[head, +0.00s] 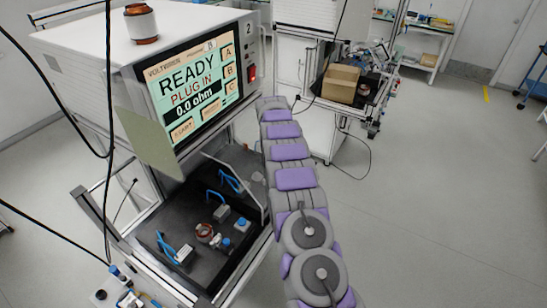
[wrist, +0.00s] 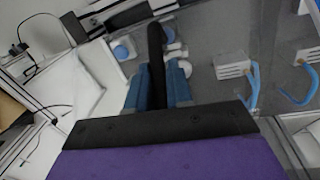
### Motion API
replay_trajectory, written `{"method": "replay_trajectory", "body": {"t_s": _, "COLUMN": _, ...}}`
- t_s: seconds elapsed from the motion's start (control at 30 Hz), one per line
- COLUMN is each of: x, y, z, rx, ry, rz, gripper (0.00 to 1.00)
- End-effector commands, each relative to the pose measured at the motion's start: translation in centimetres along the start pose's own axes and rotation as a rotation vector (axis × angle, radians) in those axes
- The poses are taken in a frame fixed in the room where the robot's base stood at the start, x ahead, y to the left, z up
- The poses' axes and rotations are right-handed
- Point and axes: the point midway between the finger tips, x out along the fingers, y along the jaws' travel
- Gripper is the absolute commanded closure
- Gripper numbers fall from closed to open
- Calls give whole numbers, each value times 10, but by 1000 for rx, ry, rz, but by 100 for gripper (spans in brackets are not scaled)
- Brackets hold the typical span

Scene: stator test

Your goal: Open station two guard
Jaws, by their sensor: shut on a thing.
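Station two is the tester (head: 120,60) marked 2, its screen reading READY, PLUG IN and 0.0 ohm. Below it is a dark fixture bed (head: 205,272) with blue clamps (head: 186,254) and a copper-wound stator (head: 205,232). The clear guard (head: 240,170) shows as a thin-edged tilted panel over the back right of the bed. In the wrist view my gripper (wrist: 157,88) has its blue fingers shut on a dark bar, apparently the guard handle (wrist: 155,42). The clear panel (wrist: 225,30) spreads to its right. The gripper is hidden in the head view.
Another stator (head: 141,24) stands on top of the tester. Black cables hang at the left. A second bench with a cardboard box (head: 341,83) stands behind. The floor (head: 430,200) to the right is clear. My arm covers the bed's right side.

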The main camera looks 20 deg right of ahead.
Motion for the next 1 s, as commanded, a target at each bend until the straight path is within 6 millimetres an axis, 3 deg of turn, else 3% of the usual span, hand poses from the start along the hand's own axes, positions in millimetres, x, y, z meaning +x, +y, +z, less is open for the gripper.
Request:
{"method": "replay_trajectory", "body": {"t_s": 0.37, "x": 0, "y": 3, "z": -2, "rx": -2, "ry": 6, "rz": 0, "gripper": 100}}
{"method": "replay_trajectory", "body": {"t_s": 0.4, "x": 0, "y": 3, "z": -2, "rx": -1, "ry": 6, "rz": 0, "gripper": 79}}
{"method": "replay_trajectory", "body": {"t_s": 0.47, "x": 1, "y": 3, "z": -2, "rx": -1, "ry": 5, "rz": 1, "gripper": 74}}
{"method": "replay_trajectory", "body": {"t_s": 0.77, "x": -2, "y": 2, "z": -2, "rx": -1, "ry": 6, "rz": 1, "gripper": 74}}
{"method": "replay_trajectory", "body": {"t_s": 1.0, "x": -34, "y": 3, "z": -2, "rx": -1, "ry": 10, "rz": 5, "gripper": 74}}
